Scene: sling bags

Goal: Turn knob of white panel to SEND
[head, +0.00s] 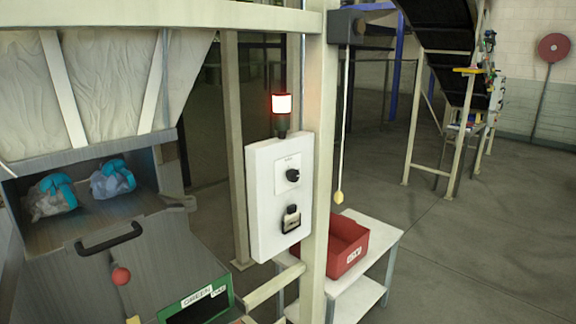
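The white panel (265,205) is a box fixed to a cream upright post in the middle of the head view. Its black round knob (292,175) sits on a pale label plate in the upper half; the label text and the knob's pointing direction are too small to read. Below the knob is a dark fitting with a pale, tag-like part (291,218). A signal lamp (281,104) on top of the panel glows red and white. Neither of my grippers shows, and nothing touches the knob.
A cord with a yellow end (339,197) hangs right of the post. A red bin (347,245) stands on a white table (372,262). At left are a metal chute with a black handle (110,237), blue-and-white bags (113,180) and a green-framed box (199,302). The right floor is open.

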